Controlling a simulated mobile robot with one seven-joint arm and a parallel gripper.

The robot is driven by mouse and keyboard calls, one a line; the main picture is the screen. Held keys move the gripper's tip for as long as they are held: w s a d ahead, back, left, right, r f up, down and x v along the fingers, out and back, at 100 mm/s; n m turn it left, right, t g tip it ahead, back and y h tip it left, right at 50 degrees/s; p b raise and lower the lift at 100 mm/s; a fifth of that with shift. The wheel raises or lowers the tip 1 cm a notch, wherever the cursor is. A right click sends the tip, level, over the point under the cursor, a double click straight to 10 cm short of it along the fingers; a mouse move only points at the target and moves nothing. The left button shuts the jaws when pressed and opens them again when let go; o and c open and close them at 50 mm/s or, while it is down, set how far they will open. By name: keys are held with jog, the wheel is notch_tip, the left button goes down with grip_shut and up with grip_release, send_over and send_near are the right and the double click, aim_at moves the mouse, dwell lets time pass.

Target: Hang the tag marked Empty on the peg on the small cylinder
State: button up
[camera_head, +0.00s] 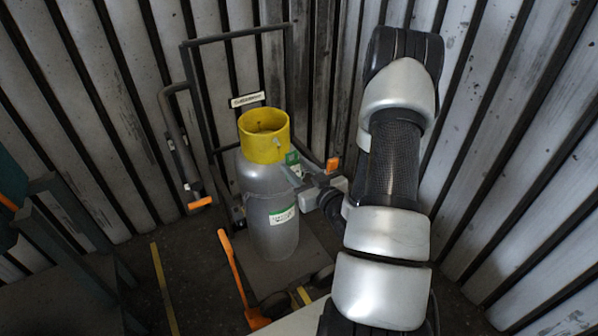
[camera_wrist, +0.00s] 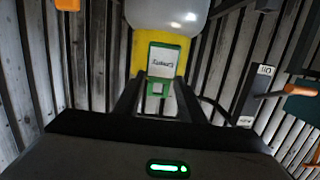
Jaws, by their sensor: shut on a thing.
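A grey cylinder (camera_head: 262,190) with a yellow collar (camera_head: 263,149) stands upright, with a green-and-white label (camera_head: 283,215) on its body. My gripper (camera_head: 294,174) is at the right side of its upper part. In the wrist view my gripper (camera_wrist: 159,88) is shut on a green-edged white tag (camera_wrist: 163,61), whose small lettering appears upside down. The tag also shows as a small green patch (camera_head: 292,158) beside the collar. The yellow collar is behind the tag in the wrist view. A small pale spot on the collar may be the peg; I cannot tell.
A dark cart frame (camera_head: 237,36) stands behind the cylinder, with a small sign (camera_head: 247,99) on it. An orange-ended lever (camera_head: 201,203) is at left and an orange handle (camera_head: 234,268) in front. Ribbed metal walls enclose the corner.

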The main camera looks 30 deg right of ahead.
jog(key=w, duration=0.2)
jog(key=w+f, duration=0.1)
jog(key=w, duration=0.5)
jog(key=shift+a+f+b, duration=0.15)
jog(key=shift+f+b, duration=0.05)
jog(key=shift+b, duration=0.15)
dwell(0.4)
jog(key=shift+w, duration=0.1)
dwell(0.5)
jog(key=o, duration=1.1)
